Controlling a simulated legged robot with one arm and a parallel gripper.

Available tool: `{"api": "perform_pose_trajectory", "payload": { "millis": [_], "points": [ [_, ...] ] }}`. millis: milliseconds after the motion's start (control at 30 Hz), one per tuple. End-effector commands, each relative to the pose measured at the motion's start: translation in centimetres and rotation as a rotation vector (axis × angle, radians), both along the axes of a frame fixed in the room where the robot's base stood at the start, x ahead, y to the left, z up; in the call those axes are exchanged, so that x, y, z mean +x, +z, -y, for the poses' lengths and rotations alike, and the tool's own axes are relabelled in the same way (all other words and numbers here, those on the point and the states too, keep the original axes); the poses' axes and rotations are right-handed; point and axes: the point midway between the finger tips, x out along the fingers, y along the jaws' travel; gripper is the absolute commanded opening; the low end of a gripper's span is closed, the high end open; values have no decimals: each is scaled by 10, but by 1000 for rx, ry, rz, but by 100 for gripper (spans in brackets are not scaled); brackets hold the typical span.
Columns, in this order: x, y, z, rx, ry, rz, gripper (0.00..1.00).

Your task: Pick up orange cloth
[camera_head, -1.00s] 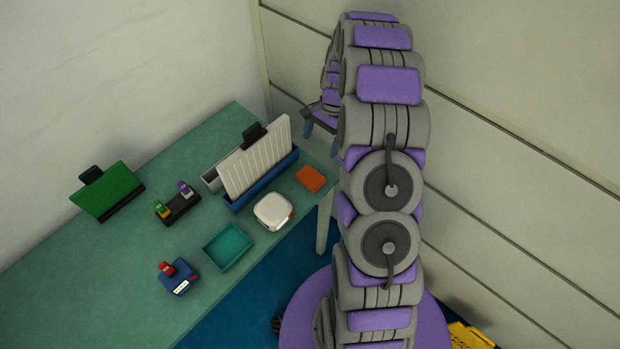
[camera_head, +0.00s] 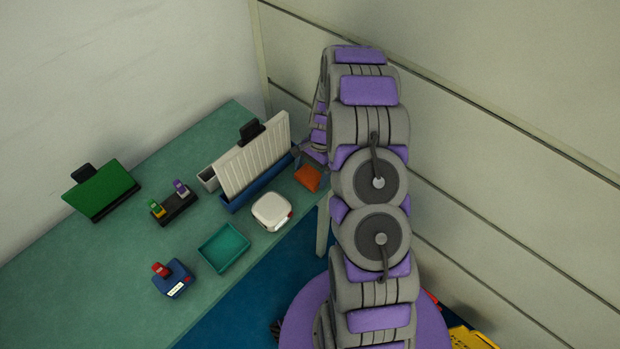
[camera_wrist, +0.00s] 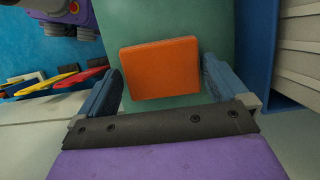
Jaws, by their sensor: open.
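The orange cloth (camera_head: 307,177) is a small folded square lying flat at the right end of the green table (camera_head: 90,270). In the wrist view the orange cloth (camera_wrist: 160,68) lies between and just beyond my gripper's two blue fingers. My gripper (camera_wrist: 160,88) is open and empty, with one finger on each side of the cloth and a gap showing at each side. In the head view my gripper (camera_head: 308,158) is above the cloth and partly covers its far edge.
A blue rack (camera_head: 262,184) with a white ribbed panel stands close left of the cloth. A white rounded box (camera_head: 271,211), a teal tray (camera_head: 224,248), a blue device (camera_head: 173,279) and a green panel (camera_head: 102,190) are on the table. The table edge is near the cloth.

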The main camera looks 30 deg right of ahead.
Motion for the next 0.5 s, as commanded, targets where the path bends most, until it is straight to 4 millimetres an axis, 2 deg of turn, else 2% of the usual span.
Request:
{"api": "perform_pose_trajectory", "payload": {
  "millis": [233,500],
  "points": [
    [0,-2,-1,0,0,1,99],
    [0,-2,-1,0,0,1,73]
  ]
}}
